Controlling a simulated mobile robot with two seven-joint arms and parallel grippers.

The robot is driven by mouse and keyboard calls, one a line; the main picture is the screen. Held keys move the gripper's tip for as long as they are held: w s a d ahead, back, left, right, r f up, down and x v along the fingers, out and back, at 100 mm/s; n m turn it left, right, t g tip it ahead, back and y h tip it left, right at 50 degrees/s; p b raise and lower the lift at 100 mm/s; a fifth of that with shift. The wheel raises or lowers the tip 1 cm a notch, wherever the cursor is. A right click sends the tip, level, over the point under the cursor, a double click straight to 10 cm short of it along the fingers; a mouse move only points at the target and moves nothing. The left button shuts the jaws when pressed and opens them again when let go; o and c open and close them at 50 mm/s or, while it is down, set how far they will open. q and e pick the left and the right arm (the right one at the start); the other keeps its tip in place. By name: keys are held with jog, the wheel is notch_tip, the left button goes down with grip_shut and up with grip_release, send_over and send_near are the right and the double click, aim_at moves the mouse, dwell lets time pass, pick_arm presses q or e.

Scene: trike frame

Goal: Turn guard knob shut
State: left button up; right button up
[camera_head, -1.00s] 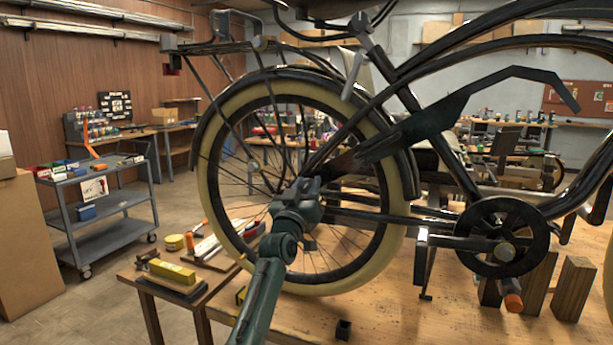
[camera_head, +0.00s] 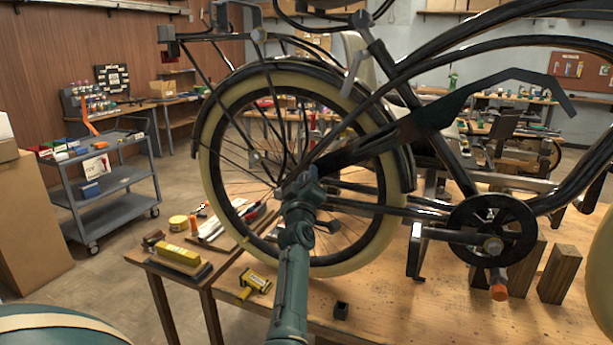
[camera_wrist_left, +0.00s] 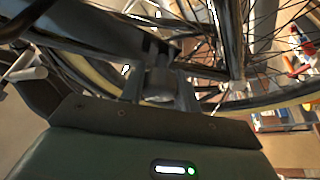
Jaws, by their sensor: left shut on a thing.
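The black chain guard (camera_head: 420,122) runs from the rear hub up over the crank, in the middle of the head view. My left gripper (camera_head: 301,180) is at the guard's rear end, close to the rear wheel's hub. In the left wrist view, the gripper (camera_wrist_left: 160,88) is shut on a small round grey knob (camera_wrist_left: 158,84), with one finger on each side. The guard (camera_wrist_left: 85,32) crosses the upper left of that view. The knob is hidden behind the gripper in the head view, and I cannot tell how far it is turned. My right gripper is out of view.
The rear wheel (camera_head: 233,245) with its cream tyre stands around my left gripper. The crank and chainring (camera_head: 492,237) are to the right. A grey cart (camera_head: 105,178) stands at left.

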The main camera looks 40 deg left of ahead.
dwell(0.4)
pick_arm(q)
jog(key=o, duration=1)
jog(key=shift+c, duration=0.2)
jog(key=shift+f, duration=0.1)
